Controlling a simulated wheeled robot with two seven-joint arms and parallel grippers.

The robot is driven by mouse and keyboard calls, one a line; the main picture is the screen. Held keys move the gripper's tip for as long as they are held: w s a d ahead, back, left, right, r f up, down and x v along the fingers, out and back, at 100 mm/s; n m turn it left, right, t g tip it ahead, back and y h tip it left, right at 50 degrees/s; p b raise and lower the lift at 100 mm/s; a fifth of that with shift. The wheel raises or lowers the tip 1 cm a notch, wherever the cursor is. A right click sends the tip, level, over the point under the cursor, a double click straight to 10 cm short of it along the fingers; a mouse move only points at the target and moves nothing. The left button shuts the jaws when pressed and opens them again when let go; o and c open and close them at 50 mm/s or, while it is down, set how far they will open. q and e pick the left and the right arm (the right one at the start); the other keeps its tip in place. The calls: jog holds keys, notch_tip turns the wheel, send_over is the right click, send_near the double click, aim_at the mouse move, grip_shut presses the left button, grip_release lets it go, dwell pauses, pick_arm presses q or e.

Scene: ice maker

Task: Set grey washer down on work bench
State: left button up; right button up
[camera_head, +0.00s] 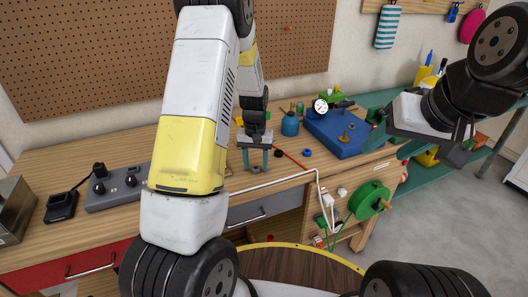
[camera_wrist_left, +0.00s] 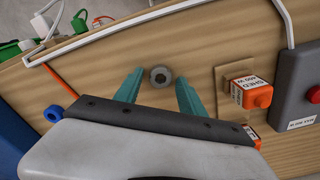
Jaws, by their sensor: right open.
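The grey washer (camera_head: 255,170) lies on the wooden work bench (camera_head: 120,142), near its front edge. In the left wrist view the washer (camera_wrist_left: 161,77) is a small dark ring flat on the wood. My left gripper (camera_head: 255,168) points down over it with teal fingers spread. In the left wrist view these fingertips (camera_wrist_left: 159,79) stand on either side of the washer, with gaps visible on both sides. My right gripper (camera_head: 377,128) is open at the right, near the blue block; its fingers are partly hidden by its own body.
A blue block with a dial gauge (camera_head: 345,133) stands right of my left gripper. A blue ring (camera_head: 307,152) lies nearby. An orange labelled block (camera_wrist_left: 250,93) and a grey switch box (camera_wrist_left: 298,95) are on the other side. A green reel (camera_head: 369,200) hangs on the bench front.

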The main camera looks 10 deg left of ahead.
pick_arm(q)
notch_tip(320, 180, up, 12)
jog(key=s+r+t+h, duration=0.2)
jog(key=s+r+t, duration=0.1)
jog(key=s+r, duration=0.8)
jog(key=s+d+r+t, duration=0.1)
jog(key=s+r, duration=0.1)
jog(key=s, duration=0.5)
jog(key=s+d+r+m+t, duration=0.1)
jog(key=s+r+t, duration=0.1)
jog(key=s, duration=0.4)
jog(key=shift+s+r, duration=0.35)
jog(key=shift+r, duration=0.2)
